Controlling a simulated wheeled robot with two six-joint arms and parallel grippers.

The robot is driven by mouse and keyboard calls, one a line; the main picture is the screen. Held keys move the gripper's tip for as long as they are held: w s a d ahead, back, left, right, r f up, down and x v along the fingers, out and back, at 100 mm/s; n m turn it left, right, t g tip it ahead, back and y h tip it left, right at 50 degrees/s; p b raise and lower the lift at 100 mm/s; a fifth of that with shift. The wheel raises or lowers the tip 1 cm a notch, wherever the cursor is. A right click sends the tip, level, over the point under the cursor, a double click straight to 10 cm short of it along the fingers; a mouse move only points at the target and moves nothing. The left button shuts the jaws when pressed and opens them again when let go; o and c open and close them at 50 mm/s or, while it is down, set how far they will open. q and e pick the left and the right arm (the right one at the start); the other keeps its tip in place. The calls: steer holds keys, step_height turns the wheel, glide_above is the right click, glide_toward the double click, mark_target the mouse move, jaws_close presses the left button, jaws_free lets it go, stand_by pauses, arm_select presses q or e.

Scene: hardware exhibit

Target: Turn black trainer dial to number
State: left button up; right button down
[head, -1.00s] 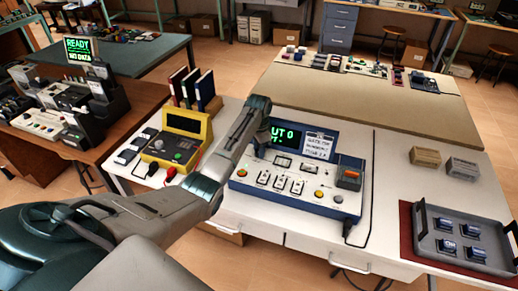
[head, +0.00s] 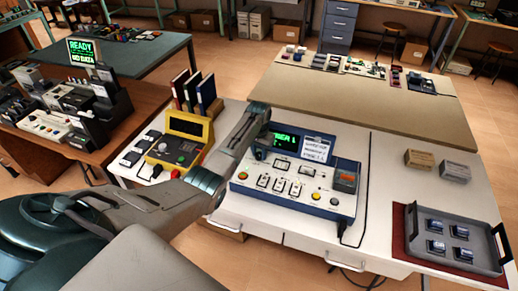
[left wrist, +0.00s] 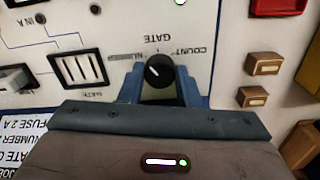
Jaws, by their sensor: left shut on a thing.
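The trainer (head: 335,203) is a blue-edged console with a white panel on the bench. Its black dial (left wrist: 158,72) shows in the left wrist view with a white pointer mark, under upside-down labels reading COUNT, NUMBER and GATE. My left gripper (left wrist: 159,90) is shut on the dial, with a blue finger on either side of it. In the head view my left gripper (head: 260,152) is at the upper left of the panel, and the dial is hidden there. The green display (head: 285,141) is partly covered by my arm; its visible text ends in "BER 1". My right gripper is not in view.
A white note card (head: 317,147) stands by the display. A yellow console (head: 180,145) is to the left, with books (head: 193,95) behind it. A grey tray (head: 470,225) with small blue-and-white parts is at the right.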

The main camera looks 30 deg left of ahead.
mark_target(259, 154)
arm_select(q)
steer(key=shift+w+r+n+p, duration=0.1)
steer(key=shift+n+p, duration=0.4)
steer(key=shift+n, duration=0.5)
steer(key=o, duration=1)
steer(key=shift+c, duration=0.2)
step_height(259, 154, up, 11)
steer(key=b, duration=0.2)
steer(key=shift+b, duration=0.35)
steer(key=shift+f, duration=0.25)
